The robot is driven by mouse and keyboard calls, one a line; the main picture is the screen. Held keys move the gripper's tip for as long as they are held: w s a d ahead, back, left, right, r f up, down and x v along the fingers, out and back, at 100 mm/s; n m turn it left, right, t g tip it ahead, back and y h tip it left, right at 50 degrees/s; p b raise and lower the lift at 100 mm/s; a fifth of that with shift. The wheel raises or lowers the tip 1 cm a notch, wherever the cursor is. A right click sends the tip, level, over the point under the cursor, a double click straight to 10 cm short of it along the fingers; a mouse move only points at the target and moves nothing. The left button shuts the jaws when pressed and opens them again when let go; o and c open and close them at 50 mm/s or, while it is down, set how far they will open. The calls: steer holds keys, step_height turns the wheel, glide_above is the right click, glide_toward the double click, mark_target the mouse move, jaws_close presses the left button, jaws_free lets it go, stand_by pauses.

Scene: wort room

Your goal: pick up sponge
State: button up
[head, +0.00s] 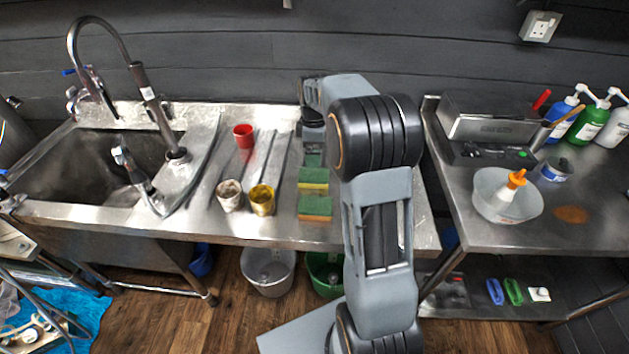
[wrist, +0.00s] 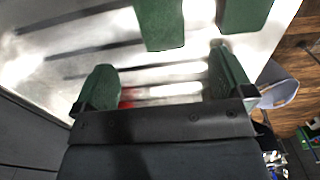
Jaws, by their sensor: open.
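Sponges with green tops lie in a column on the steel drainboard in the head view. The nearest sponge (head: 315,208) has an orange-brown lower layer, and the middle sponge (head: 314,178) a yellow one. In the wrist view, two green blocks, which look like sponges, show at the top edge, one left of centre (wrist: 160,22) and one at the right (wrist: 243,14). My gripper (wrist: 162,68) is open and empty above the drainboard, its green-tipped fingers apart.
A red cup (head: 243,135), a white cup (head: 230,195) and a yellow cup (head: 262,199) stand left of the sponges. The sink and taps (head: 175,152) are farther left. A second steel table (head: 580,225) with a bowl (head: 506,196) is at the right.

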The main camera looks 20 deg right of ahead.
mark_target(314, 174)
step_height(314, 174, down, 11)
steer(key=shift+s+a+r, duration=0.1)
stand_by(0.6)
steer(key=shift+c, duration=0.2)
steer(key=c, duration=1)
steer(key=shift+o, duration=0.2)
steer(key=shift+r, duration=0.15)
